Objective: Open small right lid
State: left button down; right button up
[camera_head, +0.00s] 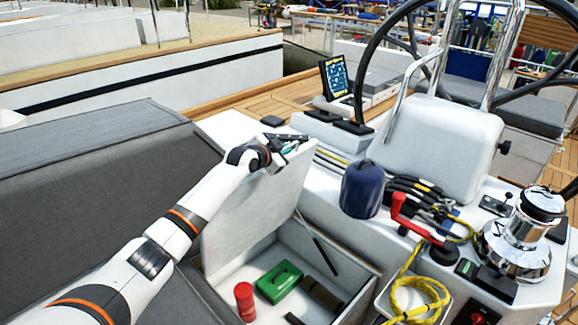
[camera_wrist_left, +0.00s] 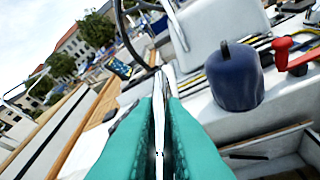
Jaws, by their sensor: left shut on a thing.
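The small lid (camera_head: 255,215), a pale panel, stands steeply raised over an open compartment (camera_head: 338,262) in the head view. A thin dark strut runs at the compartment's right side. My left gripper (camera_head: 287,146) is at the lid's upper edge and is shut on it. In the left wrist view the teal fingers (camera_wrist_left: 160,110) are close together, with the lid's thin pale edge (camera_wrist_left: 169,80) between them. The lid's far face is hidden in the head view. My right gripper does not show.
Inside the compartment are a green box (camera_head: 279,282) and a red cylinder (camera_head: 244,301). A blue cylindrical thing (camera_head: 361,189), a red handle (camera_head: 414,214), yellow rope (camera_head: 415,297) and a chrome winch (camera_head: 516,245) are to the right. A grey cushion (camera_head: 80,190) lies left.

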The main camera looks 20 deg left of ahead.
pick_arm(q)
jog(key=shift+w+a, duration=0.15)
jog(key=shift+a, duration=0.25)
jog(key=shift+w+a+r+b, duration=0.1)
jog(key=shift+w+a+b, duration=0.05)
jog(key=shift+a+b, duration=0.2)
jog(key=shift+a, duration=0.1)
jog(key=c, duration=1.5)
grip_release()
jog(key=shift+r, duration=0.1)
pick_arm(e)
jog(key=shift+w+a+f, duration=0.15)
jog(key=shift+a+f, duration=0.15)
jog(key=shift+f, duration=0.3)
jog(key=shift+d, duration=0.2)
pick_arm(q)
jog(key=shift+s+a+r, duration=0.15)
jog(key=shift+s+r, duration=0.05)
jog(key=shift+s, duration=0.35)
jog(key=b+v, duration=0.1)
jog(key=v, duration=1)
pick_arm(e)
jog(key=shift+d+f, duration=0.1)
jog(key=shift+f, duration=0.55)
